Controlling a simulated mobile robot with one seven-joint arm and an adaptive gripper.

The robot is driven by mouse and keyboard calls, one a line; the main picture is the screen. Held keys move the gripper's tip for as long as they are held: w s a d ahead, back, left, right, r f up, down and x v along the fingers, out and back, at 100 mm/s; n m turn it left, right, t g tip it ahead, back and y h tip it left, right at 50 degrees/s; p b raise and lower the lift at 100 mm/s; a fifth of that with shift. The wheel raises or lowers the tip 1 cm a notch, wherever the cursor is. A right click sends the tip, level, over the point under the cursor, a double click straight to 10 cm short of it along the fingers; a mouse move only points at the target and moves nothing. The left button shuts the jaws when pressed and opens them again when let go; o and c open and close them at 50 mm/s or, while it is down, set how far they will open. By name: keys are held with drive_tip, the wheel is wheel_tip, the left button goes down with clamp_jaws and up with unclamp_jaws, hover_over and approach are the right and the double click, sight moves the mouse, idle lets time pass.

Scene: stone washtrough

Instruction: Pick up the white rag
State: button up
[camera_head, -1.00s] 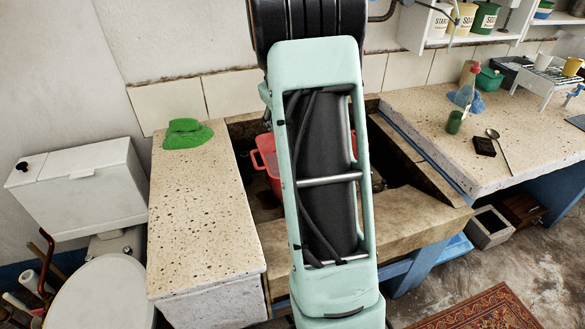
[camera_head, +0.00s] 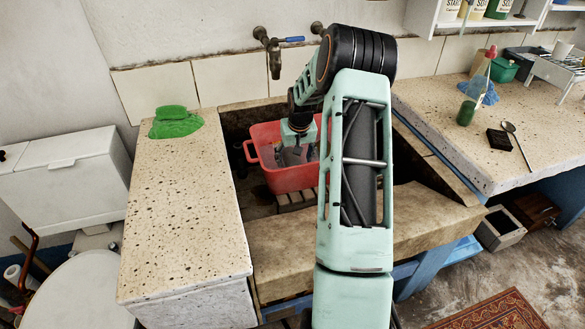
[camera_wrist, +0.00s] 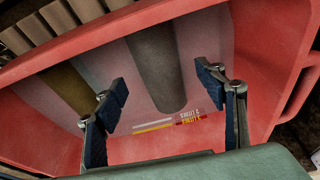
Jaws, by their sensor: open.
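I cannot pick out a white rag with certainty in either view. A red basin (camera_head: 293,180) stands in the stone trough, and its wall also fills the wrist view (camera_wrist: 262,75). Inside it is a pale greyish-pink area (camera_wrist: 205,45); I cannot tell whether it is cloth or water. A dark grey rounded band and a brownish band cross it. My gripper (camera_head: 291,156) points down into the basin. Its two dark blue fingers stand apart in the wrist view (camera_wrist: 161,86), with nothing held between them. My forearm hides the basin's right part.
A green cloth (camera_head: 176,123) lies on the left stone slab (camera_head: 185,200). A tap (camera_head: 274,55) juts from the wall above the trough. The right counter (camera_head: 440,120) holds a blue cloth (camera_head: 482,93), a green bottle (camera_head: 466,112), a dark block and a spoon.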

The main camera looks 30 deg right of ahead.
sight(293, 162)
drive_tip(key=b+x, duration=0.1)
drive_tip(key=x, duration=0.4)
drive_tip(key=shift+w, duration=0.2)
